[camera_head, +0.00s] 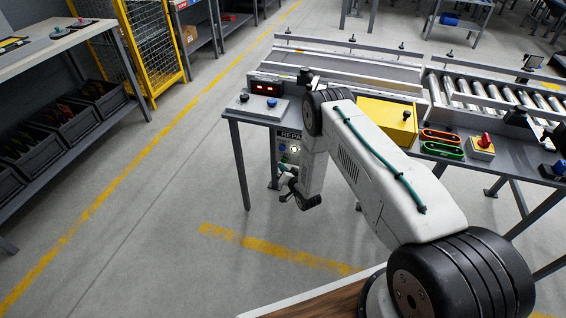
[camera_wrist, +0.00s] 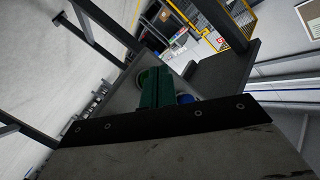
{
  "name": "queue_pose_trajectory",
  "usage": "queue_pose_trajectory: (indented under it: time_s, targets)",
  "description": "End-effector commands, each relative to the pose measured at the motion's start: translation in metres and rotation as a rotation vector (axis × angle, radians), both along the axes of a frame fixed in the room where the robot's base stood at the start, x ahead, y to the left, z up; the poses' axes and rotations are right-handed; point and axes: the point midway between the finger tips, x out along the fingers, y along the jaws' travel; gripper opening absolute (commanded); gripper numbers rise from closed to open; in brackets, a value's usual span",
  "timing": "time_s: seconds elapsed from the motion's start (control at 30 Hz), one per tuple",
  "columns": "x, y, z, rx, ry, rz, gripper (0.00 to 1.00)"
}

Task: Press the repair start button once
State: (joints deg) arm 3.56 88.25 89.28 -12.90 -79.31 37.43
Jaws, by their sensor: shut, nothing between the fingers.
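The grey panel lettered "REPA…" (camera_head: 291,134) hangs below the front edge of the table; my arm covers the rest of the lettering. On it I see a small green button (camera_head: 283,147), a pale round one (camera_head: 295,149) and a blue one (camera_head: 284,158). I cannot read which is the start button. My gripper (camera_head: 284,170) is low in front of the panel, partly hidden by my wrist. In the wrist view its teal fingers (camera_wrist: 163,86) are together and empty. A pale round part (camera_wrist: 146,78) and a blue button (camera_wrist: 185,99) show beside them. Contact cannot be told.
A roller conveyor (camera_head: 490,95) is at right. The floor left of the table is clear.

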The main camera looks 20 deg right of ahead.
Motion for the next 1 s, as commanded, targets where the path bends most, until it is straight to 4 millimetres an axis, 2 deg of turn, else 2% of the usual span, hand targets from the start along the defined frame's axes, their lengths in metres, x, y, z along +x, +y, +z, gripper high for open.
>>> queue_pose_trajectory:
  time_s: [1.0]
  targets:
    - [0.0062, -0.0051, 0.0001, 0.0, 0.0, 0.0, 0.0]
